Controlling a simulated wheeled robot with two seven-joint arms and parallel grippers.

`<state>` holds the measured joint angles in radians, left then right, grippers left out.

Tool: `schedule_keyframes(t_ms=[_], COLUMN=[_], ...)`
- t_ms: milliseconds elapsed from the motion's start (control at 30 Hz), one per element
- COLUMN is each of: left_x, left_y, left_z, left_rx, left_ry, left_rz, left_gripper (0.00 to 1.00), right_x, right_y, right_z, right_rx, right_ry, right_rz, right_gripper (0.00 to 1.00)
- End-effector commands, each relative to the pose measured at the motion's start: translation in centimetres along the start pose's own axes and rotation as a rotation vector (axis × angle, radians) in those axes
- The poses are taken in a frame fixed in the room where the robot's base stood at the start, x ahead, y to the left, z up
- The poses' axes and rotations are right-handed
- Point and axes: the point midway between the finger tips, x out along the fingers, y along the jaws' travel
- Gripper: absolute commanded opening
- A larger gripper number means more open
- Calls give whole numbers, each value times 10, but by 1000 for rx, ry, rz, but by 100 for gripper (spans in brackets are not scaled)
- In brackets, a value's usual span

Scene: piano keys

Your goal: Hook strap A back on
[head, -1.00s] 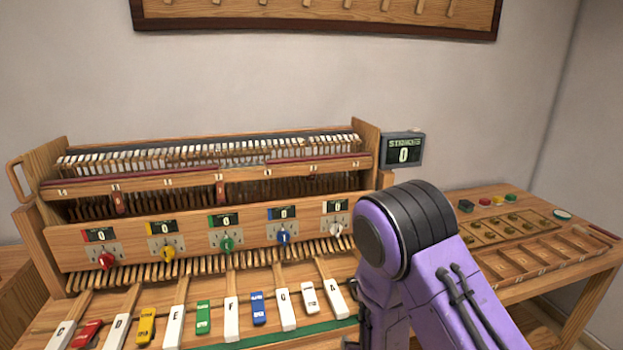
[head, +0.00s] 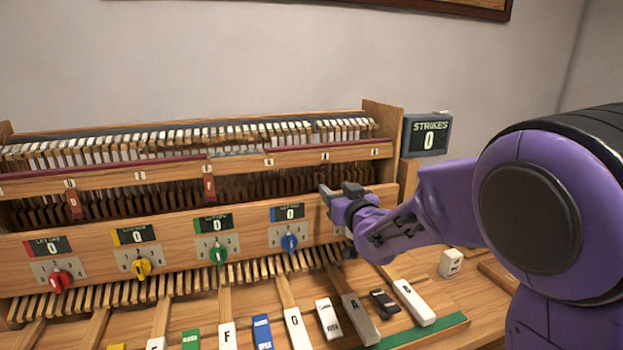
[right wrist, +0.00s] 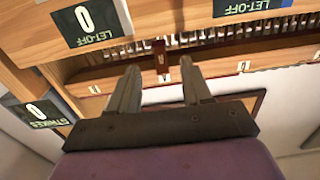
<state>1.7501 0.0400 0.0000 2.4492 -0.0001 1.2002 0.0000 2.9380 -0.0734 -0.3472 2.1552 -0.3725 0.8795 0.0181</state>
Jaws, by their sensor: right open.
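A dark red strap (right wrist: 160,66) with a small pale label shows in the right wrist view, between my fingertips in the picture. I cannot tell how far beyond the tips it is or read its letter. In the head view my right gripper (head: 326,192) is at the right part of the piano action, just below the rail (head: 240,166) at the label A, and hides most of what is there. It is open, with both fingers (right wrist: 158,78) apart and nothing gripped. Two other red straps, D (head: 74,205) and F (head: 209,188), hang from the rail further left. My left gripper is not in view.
The let-off panel (head: 180,246) with coloured knobs runs just below my right gripper. The strikes display (head: 428,136) reads 0 and stands beside the right end post (head: 382,130). Lettered keys (head: 415,302) lie in front. A small white block (head: 451,263) lies at right.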

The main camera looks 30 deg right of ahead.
Motion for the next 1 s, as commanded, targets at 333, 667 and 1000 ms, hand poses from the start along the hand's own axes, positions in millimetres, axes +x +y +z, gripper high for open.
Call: schedule_keyframes(t_ms=[333,667,1000], left_x=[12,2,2], left_y=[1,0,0], left_z=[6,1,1], left_rx=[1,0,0], left_ry=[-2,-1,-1], left_rz=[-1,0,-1], left_gripper=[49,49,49], right_x=[49,101,104], right_y=[8,6,5], right_z=[-12,-11,-10], right_rx=[-11,-11,-10], right_ry=[14,15,15], right_rz=[8,5,3], right_gripper=[49,49,29])
